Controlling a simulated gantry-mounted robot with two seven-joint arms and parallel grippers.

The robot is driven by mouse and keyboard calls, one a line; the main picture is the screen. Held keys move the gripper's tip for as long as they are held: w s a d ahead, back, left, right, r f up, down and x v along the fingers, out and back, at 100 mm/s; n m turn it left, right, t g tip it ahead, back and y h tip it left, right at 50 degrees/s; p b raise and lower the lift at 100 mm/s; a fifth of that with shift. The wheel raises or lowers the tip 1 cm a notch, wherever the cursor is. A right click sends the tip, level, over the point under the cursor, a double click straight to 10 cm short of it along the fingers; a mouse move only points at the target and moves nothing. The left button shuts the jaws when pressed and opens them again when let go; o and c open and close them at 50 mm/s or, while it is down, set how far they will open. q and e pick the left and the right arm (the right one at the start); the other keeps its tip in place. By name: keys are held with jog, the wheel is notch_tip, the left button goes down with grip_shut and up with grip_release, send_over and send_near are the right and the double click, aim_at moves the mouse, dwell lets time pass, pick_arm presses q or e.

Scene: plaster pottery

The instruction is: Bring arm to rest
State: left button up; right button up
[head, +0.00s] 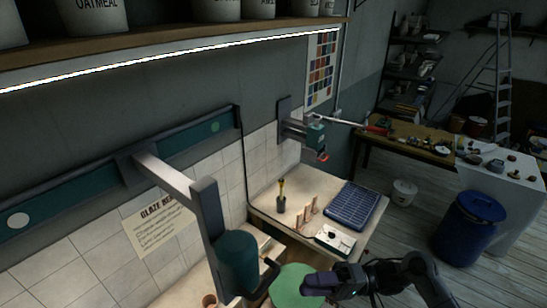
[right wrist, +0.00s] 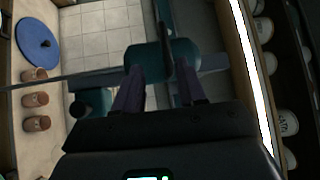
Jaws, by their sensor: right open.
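My right gripper (head: 308,283) comes in from the lower right of the head view, its dark purple fingers in front of a green disc (head: 288,291). In the right wrist view its two fingers (right wrist: 160,90) stand apart, with nothing held between them. A teal cylinder (right wrist: 150,57) shows beyond the fingertips there; how far off it is, I cannot tell. My right arm (head: 415,278) stretches along the lower edge of the head view. My left gripper is in neither view.
A teal cylinder (head: 237,262) on a grey bracket (head: 205,205) stands left of my right gripper. A blue rack (head: 351,205) and small tools lie on the counter beyond. In the wrist view, several brown cups (right wrist: 36,99) stand near a blue disc (right wrist: 37,42). A lit shelf (head: 180,62) runs above.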

jog(key=s+a+f+m+t+h+p, duration=0.2)
jog(key=s+a+f+t+p, duration=0.15)
jog(key=s+a+f, duration=0.4)
jog(key=s+a+f+m+t+h+p, duration=0.15)
jog(key=s+a+f+t, duration=0.3)
jog(key=s, duration=0.55)
jog(key=d+r+t+h+p, duration=0.1)
jog(key=d+h+p, duration=0.1)
jog(key=d+h, duration=1.15)
jog(key=s+d+n+g+h, duration=0.2)
jog(key=s+d+n+g, duration=0.2)
jog(key=s+d, duration=0.2)
jog(key=shift+s+d+g, duration=0.4)
jog(key=shift+d, duration=0.35)
